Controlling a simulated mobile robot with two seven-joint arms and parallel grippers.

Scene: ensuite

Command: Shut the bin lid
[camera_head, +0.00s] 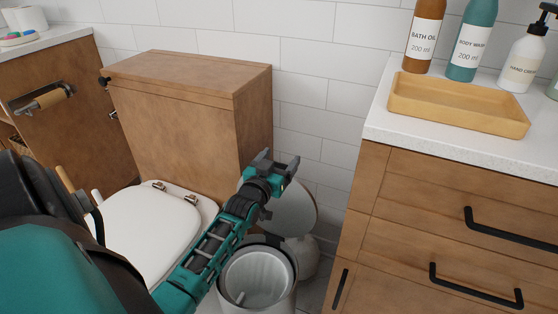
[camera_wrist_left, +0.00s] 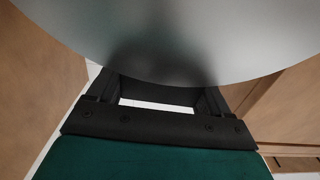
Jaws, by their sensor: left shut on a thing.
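The bin (camera_head: 288,292) is a pale cylinder on the floor between the toilet and the drawer cabinet. Its lid (camera_head: 296,212) is up, standing steeply behind the open mouth. The grey inside of the bin is visible. My left gripper (camera_head: 278,168) is at the upper edge of the lid and shut on it. In the left wrist view the lid (camera_wrist_left: 180,40) is a large grey disc close in front of the gripper, and it hides the fingertips. My right gripper is not in view.
The toilet (camera_head: 140,230) is left of the bin, with a wooden box (camera_head: 185,115) behind it. The drawer cabinet (camera_head: 440,220) is close on the right. Its white top holds a wooden tray (camera_head: 455,112) and several bottles (camera_head: 473,40).

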